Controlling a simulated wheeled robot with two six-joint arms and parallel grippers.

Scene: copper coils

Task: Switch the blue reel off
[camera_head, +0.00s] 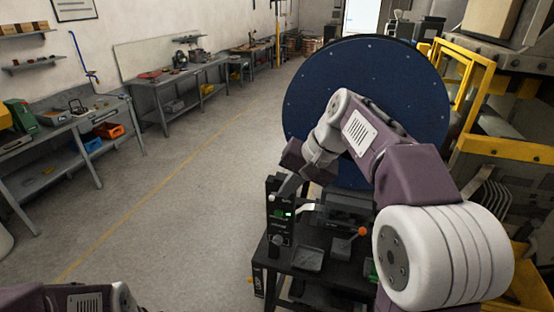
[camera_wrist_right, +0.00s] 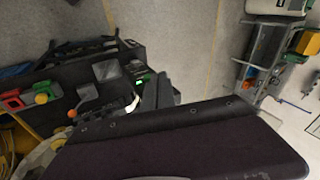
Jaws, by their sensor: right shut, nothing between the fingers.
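The large blue reel (camera_head: 315,90) stands upright behind my right arm, which hides part of it. In front of it is a black control panel (camera_head: 279,235) with a lit green spot (camera_head: 288,214) and pale knobs. The lit green spot also shows in the wrist view (camera_wrist_right: 140,83). My right gripper (camera_head: 289,188) is shut and empty at the panel's upper end; I cannot tell whether it touches the panel. In the wrist view its dark fingers (camera_wrist_right: 158,92) are beside the green light. My left gripper is out of view.
A black machine bench (camera_head: 309,257) carries the panel and a lever with an orange knob (camera_head: 362,231). Yellow guard rails (camera_head: 500,147) and machinery stand at the right. Workbenches (camera_head: 185,82) line the left wall. The floor (camera_head: 190,190) between is clear.

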